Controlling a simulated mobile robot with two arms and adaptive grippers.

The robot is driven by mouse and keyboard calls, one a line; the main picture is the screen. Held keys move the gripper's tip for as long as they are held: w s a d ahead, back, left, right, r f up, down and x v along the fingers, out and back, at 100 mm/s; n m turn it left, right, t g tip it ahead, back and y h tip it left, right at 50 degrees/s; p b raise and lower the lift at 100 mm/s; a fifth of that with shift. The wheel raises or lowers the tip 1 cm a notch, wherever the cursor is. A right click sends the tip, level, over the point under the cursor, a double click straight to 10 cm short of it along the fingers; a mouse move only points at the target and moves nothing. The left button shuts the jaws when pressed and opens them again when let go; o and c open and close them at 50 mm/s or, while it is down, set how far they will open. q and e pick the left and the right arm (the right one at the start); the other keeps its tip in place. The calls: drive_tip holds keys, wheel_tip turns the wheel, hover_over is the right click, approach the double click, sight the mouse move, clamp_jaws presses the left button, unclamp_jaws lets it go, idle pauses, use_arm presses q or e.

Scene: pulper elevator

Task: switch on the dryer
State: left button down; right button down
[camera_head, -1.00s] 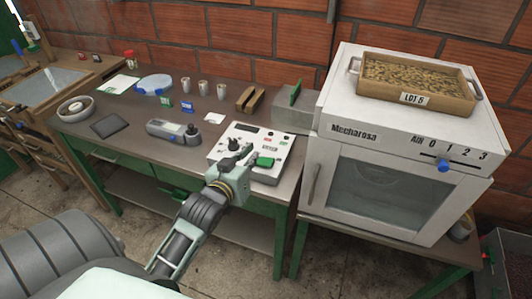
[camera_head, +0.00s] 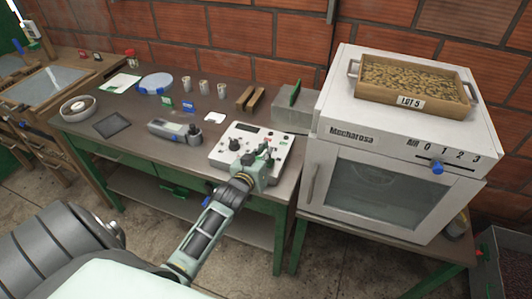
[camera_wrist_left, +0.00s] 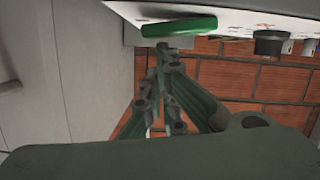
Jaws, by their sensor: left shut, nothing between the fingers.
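The white cabinet marked Mecharosa (camera_head: 362,195) stands at the right in the head view, its glass door closed. A blue knob (camera_head: 437,168) sits on its front under the marks AIR 0 1 2 3. A pale control box (camera_head: 226,151) with dark knobs lies on the bench left of the cabinet. My left gripper (camera_head: 269,153) is shut and empty over the box's right part, hiding some of it. The left wrist view shows the closed fingers (camera_wrist_left: 160,60) close to a green switch (camera_wrist_left: 180,27) on the panel; contact cannot be told. My right gripper is out of view.
A wooden tray of beans marked LOT 5 (camera_head: 416,82) rests on the cabinet. A grey meter (camera_head: 172,131), several small tins, and a grey block (camera_head: 290,115) with a green plate lie on the bench (camera_head: 130,150). A brick wall closes the back.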

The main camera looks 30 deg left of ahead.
sight(271, 165)
use_arm(q)
drive_tip(key=shift+f, duration=0.1)
